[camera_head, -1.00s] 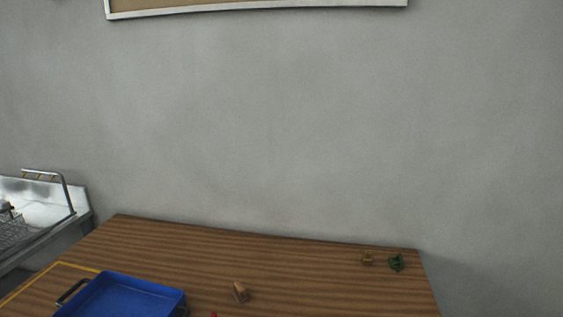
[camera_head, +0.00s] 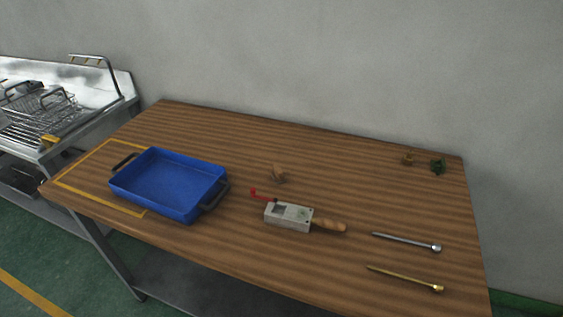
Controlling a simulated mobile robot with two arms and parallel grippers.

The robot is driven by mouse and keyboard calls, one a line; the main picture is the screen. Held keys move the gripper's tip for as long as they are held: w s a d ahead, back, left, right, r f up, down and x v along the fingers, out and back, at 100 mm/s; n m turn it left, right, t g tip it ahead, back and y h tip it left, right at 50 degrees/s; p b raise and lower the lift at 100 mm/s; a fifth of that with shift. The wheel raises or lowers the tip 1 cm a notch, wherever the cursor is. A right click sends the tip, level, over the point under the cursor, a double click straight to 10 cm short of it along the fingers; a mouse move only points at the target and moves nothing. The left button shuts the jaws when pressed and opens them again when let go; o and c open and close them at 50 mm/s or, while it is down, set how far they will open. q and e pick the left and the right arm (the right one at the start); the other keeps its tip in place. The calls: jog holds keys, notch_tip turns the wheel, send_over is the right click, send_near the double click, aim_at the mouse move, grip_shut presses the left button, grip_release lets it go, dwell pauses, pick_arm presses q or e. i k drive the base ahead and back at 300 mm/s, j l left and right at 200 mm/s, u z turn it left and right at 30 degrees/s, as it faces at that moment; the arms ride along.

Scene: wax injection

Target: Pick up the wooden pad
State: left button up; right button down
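Neither of my grippers is in view, and nothing is seen touching these things.
A blue tray (camera_head: 170,183) with dark handles sits at the left on a yellow outline. Two thin rods, one silver (camera_head: 408,242) and one gold (camera_head: 405,278), lie at the right. A metal unit (camera_head: 60,110) stands left.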

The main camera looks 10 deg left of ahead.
aim_at(278, 175)
jog(key=j+z, duration=0.3)
jog(key=z, duration=0.15)
jog(key=j+z, duration=0.4)
jog(key=l, duration=0.1)
